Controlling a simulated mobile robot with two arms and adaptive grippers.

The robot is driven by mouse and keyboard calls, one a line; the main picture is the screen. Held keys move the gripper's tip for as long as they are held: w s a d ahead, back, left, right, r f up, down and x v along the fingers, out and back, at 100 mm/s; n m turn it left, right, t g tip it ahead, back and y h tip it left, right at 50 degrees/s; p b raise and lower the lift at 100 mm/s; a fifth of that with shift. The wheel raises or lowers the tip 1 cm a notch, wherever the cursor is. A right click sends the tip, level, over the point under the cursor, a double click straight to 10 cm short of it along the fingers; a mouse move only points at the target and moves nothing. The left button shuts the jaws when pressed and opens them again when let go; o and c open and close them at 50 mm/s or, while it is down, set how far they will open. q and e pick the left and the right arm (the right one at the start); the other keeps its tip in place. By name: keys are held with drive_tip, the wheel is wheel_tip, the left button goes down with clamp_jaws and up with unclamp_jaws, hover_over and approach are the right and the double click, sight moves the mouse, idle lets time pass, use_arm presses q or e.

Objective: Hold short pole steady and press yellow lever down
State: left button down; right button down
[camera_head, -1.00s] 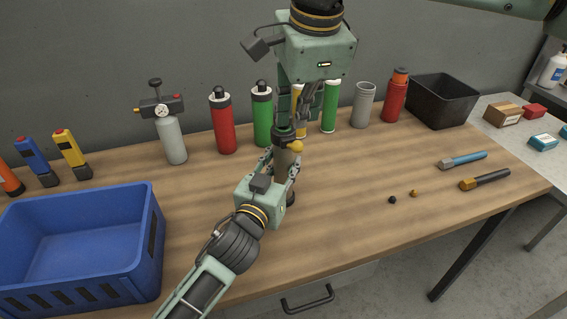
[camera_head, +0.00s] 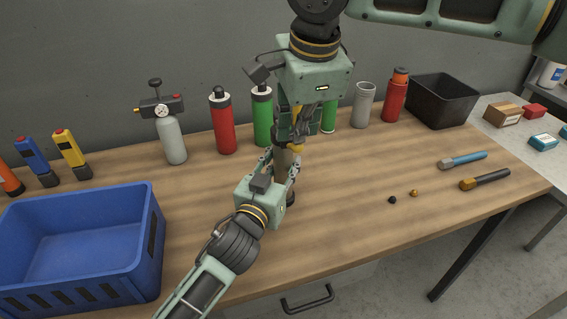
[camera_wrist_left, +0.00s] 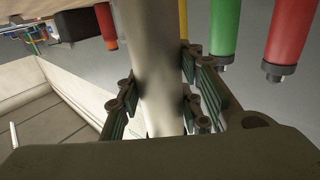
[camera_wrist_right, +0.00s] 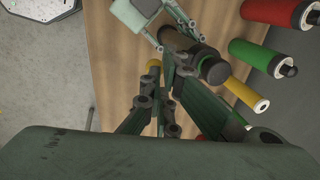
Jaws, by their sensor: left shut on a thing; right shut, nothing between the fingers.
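The short pole (camera_head: 286,160) stands upright on the table, a pale tube with a dark cap. My left gripper (camera_head: 281,167) is shut around it, and the left wrist view shows the pale tube (camera_wrist_left: 158,85) between the finger pads. The yellow lever (camera_head: 297,149) sticks out near the pole's top, partly covered by my right gripper (camera_head: 297,139). My right gripper is shut and empty, pointing down just above the lever. In the right wrist view the lever's yellow end (camera_wrist_right: 153,66) shows beside the fingers, near the dark cap (camera_wrist_right: 213,69). Contact with the lever is unclear.
Red (camera_head: 222,125) and green (camera_head: 262,118) cylinders stand behind the pole, with a gauge bottle (camera_head: 170,135) to their left. A blue crate (camera_head: 150,235) is at front left, a black bin (camera_head: 470,97) at back right.

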sight(298, 146)
drive_tip(key=shift+d+f, duration=0.1)
drive_tip(key=shift+f, duration=1)
drive_tip(key=shift+x, duration=0.85)
drive_tip(key=shift+s, duration=0.2)
drive_tip(key=shift+w+a+r+v, duration=0.1)
drive_tip(key=shift+w+v, duration=0.25)
drive_tip(key=shift+v, duration=1.1)
drive_tip(key=shift+w+a+r+v, duration=0.1)
drive_tip(key=shift+w+v, duration=0.2)
drive_tip(key=shift+v, duration=1.2)
drive_tip(key=shift+w+a+r+v, duration=0.1)
drive_tip(key=shift+w+v, duration=0.25)
drive_tip(key=shift+v, duration=1.1)
drive_tip(key=s+d, duration=0.1)
drive_tip(key=s, duration=0.4)
drive_tip(key=shift+s+d, duration=0.4)
drive_tip(key=shift+f, duration=0.1)
